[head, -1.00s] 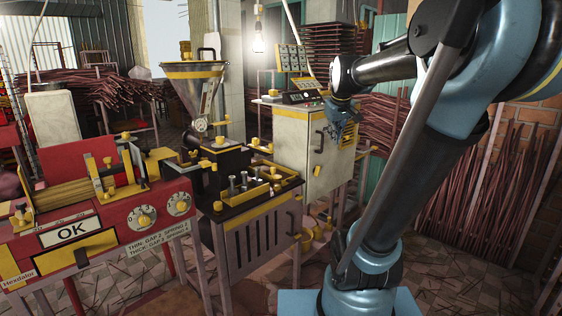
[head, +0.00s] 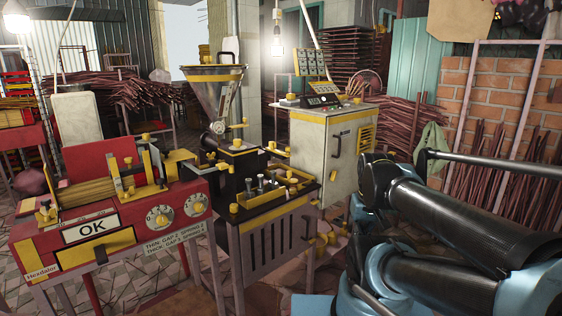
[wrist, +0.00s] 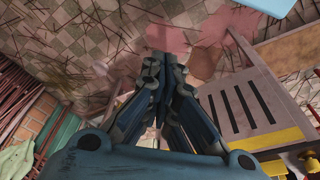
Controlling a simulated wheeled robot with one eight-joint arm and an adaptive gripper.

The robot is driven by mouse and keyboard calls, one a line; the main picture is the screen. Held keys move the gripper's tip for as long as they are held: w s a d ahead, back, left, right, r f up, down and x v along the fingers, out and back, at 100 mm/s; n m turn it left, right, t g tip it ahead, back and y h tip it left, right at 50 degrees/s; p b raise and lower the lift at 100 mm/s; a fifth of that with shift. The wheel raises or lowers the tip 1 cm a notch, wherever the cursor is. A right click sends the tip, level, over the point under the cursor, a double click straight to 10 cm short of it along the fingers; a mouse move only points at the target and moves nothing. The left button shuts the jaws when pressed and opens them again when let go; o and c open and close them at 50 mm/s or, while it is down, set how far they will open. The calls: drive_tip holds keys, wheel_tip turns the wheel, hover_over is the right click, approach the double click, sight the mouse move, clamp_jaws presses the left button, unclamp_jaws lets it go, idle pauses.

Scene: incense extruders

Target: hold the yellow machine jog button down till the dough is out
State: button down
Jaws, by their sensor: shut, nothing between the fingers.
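The yellow-trimmed extruder has a funnel hopper (head: 215,95) over a dark body (head: 238,160) in the head view. It stands on a grey slotted cabinet (head: 272,245) with a yellow-edged top, which also shows at the right of the wrist view (wrist: 250,105). Several yellow knobs sit on it; I cannot tell which is the jog button. No dough can be made out. My gripper (wrist: 163,75) is shut and empty in the wrist view, over the floor beside the slotted cabinet and touching nothing visible. It is not visible in the head view.
A red machine (head: 125,205) with an OK plate stands at the left. A cream cabinet (head: 325,160) with a control panel (head: 322,88) stands behind the extruder. Stick bundles line the brick wall (head: 483,100) at the right. Some floor in front of the extruder is clear.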

idle(0.3)
drive_tip(key=shift+w+f, duration=0.2)
drive_tip(key=shift+w, duration=0.3)
idle(0.8)
drive_tip(key=w+r+n+t, duration=0.3)
drive_tip(key=w+r, duration=2)
drive_tip(key=r, duration=0.1)
drive_tip(key=w+r+n+t, duration=0.1)
drive_tip(key=w+r, duration=0.5)
drive_tip(key=w, duration=0.5)
drive_tip(key=w+r+n+t, duration=0.1)
drive_tip(key=w+r+n, duration=0.1)
drive_tip(key=w+r, duration=0.5)
drive_tip(key=w+r+n+t, duration=0.2)
drive_tip(key=w+r, duration=0.5)
drive_tip(key=w, duration=0.8)
drive_tip(key=shift+a, duration=0.3)
